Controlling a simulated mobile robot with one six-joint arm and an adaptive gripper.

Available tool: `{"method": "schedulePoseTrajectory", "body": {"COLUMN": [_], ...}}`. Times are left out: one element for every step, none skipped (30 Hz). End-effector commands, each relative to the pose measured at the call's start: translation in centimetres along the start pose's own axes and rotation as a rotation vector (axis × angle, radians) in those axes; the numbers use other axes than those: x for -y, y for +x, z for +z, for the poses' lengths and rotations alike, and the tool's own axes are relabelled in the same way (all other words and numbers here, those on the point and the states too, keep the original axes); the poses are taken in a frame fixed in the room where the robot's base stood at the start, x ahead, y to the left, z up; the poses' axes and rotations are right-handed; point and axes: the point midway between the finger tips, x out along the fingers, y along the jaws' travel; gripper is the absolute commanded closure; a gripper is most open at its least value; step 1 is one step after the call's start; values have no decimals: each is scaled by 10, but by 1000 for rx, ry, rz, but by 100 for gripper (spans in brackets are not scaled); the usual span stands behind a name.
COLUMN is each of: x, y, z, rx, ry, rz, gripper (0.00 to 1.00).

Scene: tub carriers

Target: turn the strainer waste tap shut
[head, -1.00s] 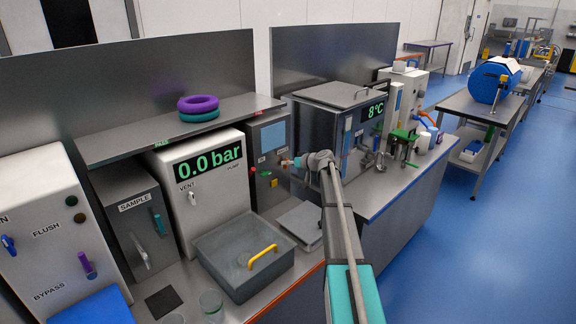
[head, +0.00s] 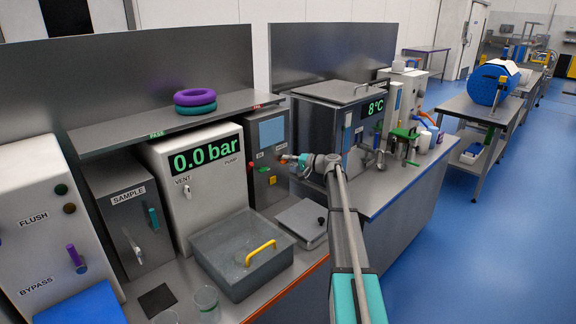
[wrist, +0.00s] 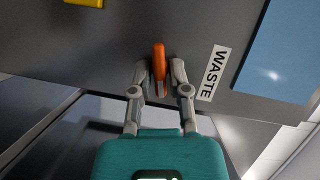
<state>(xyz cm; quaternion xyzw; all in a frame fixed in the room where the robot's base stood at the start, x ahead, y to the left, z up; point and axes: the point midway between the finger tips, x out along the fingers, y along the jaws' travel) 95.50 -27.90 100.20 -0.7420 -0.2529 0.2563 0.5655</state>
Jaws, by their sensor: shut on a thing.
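The strainer waste tap has an orange handle (wrist: 159,62) on a dark grey panel, beside a white WASTE label (wrist: 213,73). In the wrist view my gripper (wrist: 160,72) has one finger on each side of the handle and is shut on it. The handle points along the fingers in that picture. In the head view my gripper (head: 291,159) is at the front of the grey cabinet with a blue screen (head: 272,133). The tap is small there, and its exact angle cannot be told.
A yellow part (wrist: 84,2) is on the same panel in the wrist view. In the head view a grey tub (head: 222,267) with a yellow handle stands on the bench, beside a flat scale (head: 303,222). A steel tank (head: 326,118) reading 8°C stands behind my arm.

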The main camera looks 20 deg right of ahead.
Motion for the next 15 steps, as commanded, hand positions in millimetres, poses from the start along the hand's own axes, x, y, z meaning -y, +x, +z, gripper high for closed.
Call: {"method": "schedulePoseTrajectory", "body": {"x": [-4,-4,-4,-4,-4,-4,-4,-4,-4,-4,-3,-3,-3,-3,-3], "y": [0,0,0,0,0,0,0,0,0,0,0,0,0,0,0], "z": [0,0,0,0,0,0,0,0,0,0,0,0,0,0,0], "rx": [-1,-1,0,0,0,0,0,0,0,0,0,0,0,0,0], "ry": [34,55,82,102,119,141,155,170,186,197,207,217,223,230,236], "rz": [-12,-22,-33,-40,-48,-57,-63,-68,-75,-80,-84,-88,-91,-93,-96], "gripper": [100,100,100,100,100,100,100,100,100,100,100,100,100,100,100]}}
